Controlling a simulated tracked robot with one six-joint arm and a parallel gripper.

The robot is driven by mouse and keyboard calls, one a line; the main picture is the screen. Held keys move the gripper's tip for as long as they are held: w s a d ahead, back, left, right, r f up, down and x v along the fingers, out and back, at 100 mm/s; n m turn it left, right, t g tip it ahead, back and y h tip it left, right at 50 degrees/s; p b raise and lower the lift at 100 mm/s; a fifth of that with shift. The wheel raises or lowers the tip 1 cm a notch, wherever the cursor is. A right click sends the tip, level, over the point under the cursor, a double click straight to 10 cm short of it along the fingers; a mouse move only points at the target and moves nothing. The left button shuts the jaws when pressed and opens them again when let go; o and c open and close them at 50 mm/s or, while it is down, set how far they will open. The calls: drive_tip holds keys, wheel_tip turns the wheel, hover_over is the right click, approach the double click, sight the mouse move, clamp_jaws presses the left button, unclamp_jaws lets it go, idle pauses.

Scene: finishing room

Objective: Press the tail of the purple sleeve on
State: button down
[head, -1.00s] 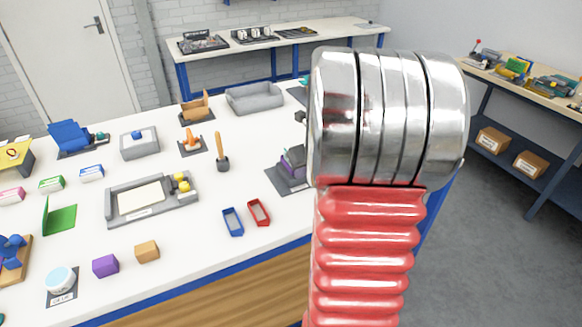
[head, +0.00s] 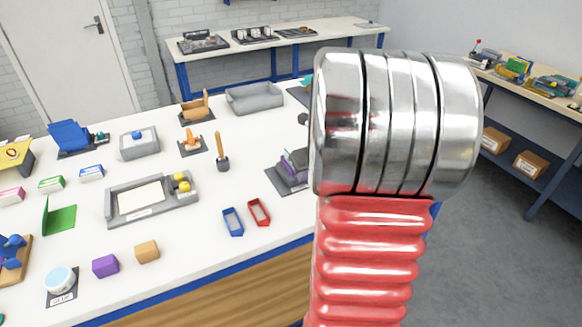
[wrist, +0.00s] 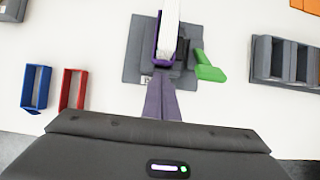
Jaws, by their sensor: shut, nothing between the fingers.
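The purple sleeve (wrist: 157,50) lies around a white block (wrist: 170,22) on a dark grey mat (wrist: 135,62) in the wrist view. My gripper (wrist: 162,80) is shut and empty. Its fingertips overlap the sleeve's near end in the picture; I cannot tell whether they touch it. The fingers hide part of that end. In the head view the sleeve (head: 297,159) shows only partly on its mat (head: 281,178), left of my large red and metal arm, which hides the gripper.
A green piece (wrist: 208,68) sits right of the sleeve. A blue sleeve (head: 233,222) and a red sleeve (head: 259,212) lie empty at the left. A grey compartment holder (wrist: 285,60) stands at the right. The table's front edge is near.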

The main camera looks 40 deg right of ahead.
drive_tip(key=shift+s+a, duration=0.15)
drive_tip(key=shift+s, duration=0.3)
drive_tip(key=shift+r, duration=0.1)
wheel_tip(320, 180, up, 10)
idle(1.2)
drive_tip(key=shift+n, duration=0.3)
idle(0.3)
